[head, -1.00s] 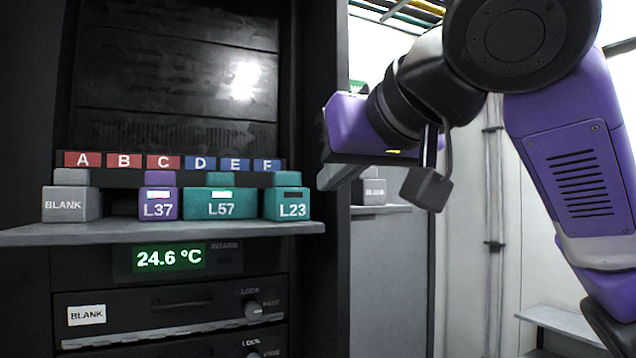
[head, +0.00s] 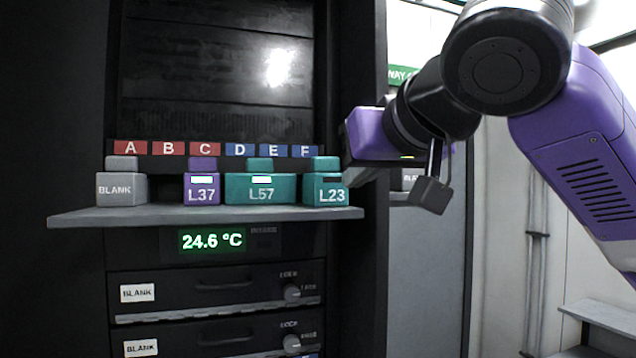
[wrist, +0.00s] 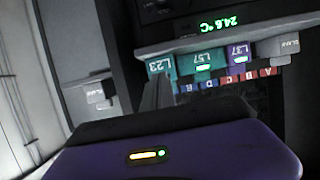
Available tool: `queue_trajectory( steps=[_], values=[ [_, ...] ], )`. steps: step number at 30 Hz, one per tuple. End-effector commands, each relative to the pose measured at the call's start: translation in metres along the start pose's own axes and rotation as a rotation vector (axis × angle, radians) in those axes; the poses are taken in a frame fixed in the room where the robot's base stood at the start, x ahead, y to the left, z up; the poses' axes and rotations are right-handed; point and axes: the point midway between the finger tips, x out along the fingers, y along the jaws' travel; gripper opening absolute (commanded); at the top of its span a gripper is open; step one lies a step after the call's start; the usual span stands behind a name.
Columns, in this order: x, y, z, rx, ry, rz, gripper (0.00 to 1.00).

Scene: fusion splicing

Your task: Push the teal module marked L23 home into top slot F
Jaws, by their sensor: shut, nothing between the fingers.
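The teal module L23 (head: 329,192) stands on the shelf under label F (head: 305,151), right of the wide teal L57 (head: 261,188). Its small window is dark, while those of L57 and the purple L37 (head: 202,189) are lit. I cannot tell how deep L23 sits. My gripper (head: 355,174) is shut and empty, just right of L23; its fingertips are partly hidden in the head view. In the wrist view, which is upside down, the grey fingers (wrist: 158,88) point toward L23 (wrist: 160,66) and overlap its edge. I cannot tell whether they touch it.
A grey BLANK module (head: 121,188) sits at the left under A; the space under B is empty. The grey shelf (head: 210,215) juts out below the modules, above a display reading 24.6 °C (head: 212,240). The rack's dark right post stands beside my gripper.

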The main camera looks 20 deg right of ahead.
Motion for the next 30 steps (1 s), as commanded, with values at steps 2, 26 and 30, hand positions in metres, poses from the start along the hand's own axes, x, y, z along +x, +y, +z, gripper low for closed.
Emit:
queue_trajectory(
  steps=[2,26,30],
  values=[
    [0.005,0.001,0.000,0.001,-0.001,0.002,0.00],
    [0.047,0.001,-0.004,0.002,-0.001,0.001,0.00],
    [0.054,0.000,-0.007,0.002,-0.001,-0.001,0.00]
  ],
)
